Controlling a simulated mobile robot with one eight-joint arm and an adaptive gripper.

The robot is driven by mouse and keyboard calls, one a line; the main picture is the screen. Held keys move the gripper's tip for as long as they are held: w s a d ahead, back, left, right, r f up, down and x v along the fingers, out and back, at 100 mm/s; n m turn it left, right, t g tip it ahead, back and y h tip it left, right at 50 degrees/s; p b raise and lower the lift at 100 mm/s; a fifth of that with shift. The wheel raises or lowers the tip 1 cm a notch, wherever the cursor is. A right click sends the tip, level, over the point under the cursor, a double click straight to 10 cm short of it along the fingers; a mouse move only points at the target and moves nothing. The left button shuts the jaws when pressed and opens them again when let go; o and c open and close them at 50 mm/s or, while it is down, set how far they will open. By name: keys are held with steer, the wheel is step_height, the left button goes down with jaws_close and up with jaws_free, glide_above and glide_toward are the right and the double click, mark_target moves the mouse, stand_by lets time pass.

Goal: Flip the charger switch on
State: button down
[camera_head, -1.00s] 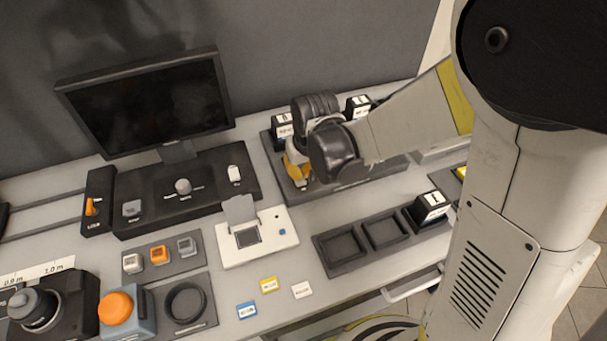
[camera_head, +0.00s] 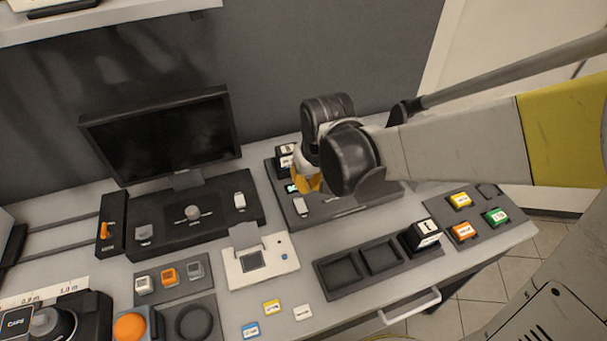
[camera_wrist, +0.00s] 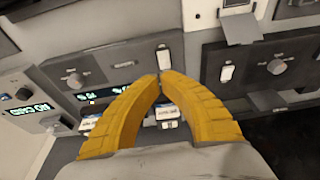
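The charger (camera_head: 345,208) is a dark grey unit at the back of the desk, with batteries (camera_head: 286,160) in its rear slots. Its white charger switch (camera_head: 301,206) is at the front left corner. In the wrist view the charger switch (camera_wrist: 164,58) is just beyond my fingertips, beside a grey knob (camera_wrist: 75,78) and small lit displays (camera_wrist: 86,97). I cannot tell whether the switch is on. My gripper (camera_head: 309,188) has yellow fingers above the charger's left part, behind the switch. In the wrist view my gripper (camera_wrist: 160,77) has its tips together, with nothing held. Contact with the charger cannot be told.
A control deck (camera_head: 165,225) with a similar white switch (camera_head: 239,201) stands left of the charger, below a monitor (camera_head: 163,133). A white panel with a raised cover (camera_head: 244,236) and a dark tray (camera_head: 340,293) lie in front.

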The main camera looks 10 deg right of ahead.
steer(key=shift+v, duration=1)
steer(key=shift+s+d, duration=0.1)
steer(key=shift+s, duration=0.15)
steer(key=s+d+r+m+t+b, duration=0.2)
steer(key=s+d+t+b, duration=0.2)
steer(key=s+d, duration=0.5)
steer(key=shift+s+r+h+b, duration=0.2)
steer(key=shift+s+h+b, duration=0.1)
steer(key=shift+s+b, duration=0.75)
